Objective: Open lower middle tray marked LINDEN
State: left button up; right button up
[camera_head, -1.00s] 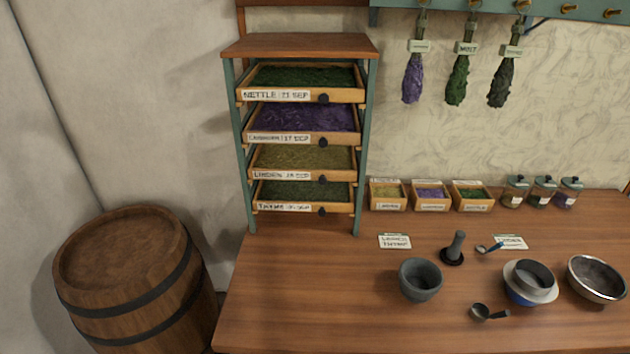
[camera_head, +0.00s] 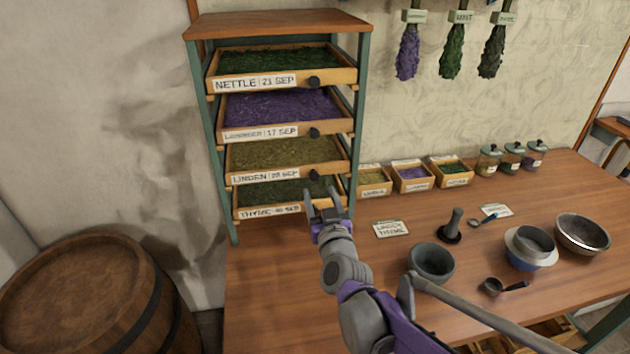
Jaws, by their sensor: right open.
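The LINDEN tray (camera_head: 262,177) is the third one down in the wooden rack. It holds yellow-green dried herb, and its front has a white label and a dark round knob (camera_head: 314,174) at the right. My right gripper (camera_head: 322,203) is open and empty, just below and right of that knob, in front of the THYME tray (camera_head: 243,211). It covers the right part of the THYME tray's front. I cannot tell whether its fingertips touch anything. My left gripper is not in view.
The NETTLE tray (camera_head: 233,84) and the LAVENDER tray (camera_head: 237,133) sit above. Small herb boxes (camera_head: 411,188), a card (camera_head: 390,229), a dark mortar (camera_head: 432,276) and bowls (camera_head: 583,251) stand on the table at right. A barrel (camera_head: 56,306) stands at left.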

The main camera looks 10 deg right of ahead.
aim_at(315, 178)
jog(key=w, duration=0.6)
jog(key=shift+w+d, duration=0.1)
jog(key=shift+w, duration=0.2)
grip_shut()
dwell(1.1)
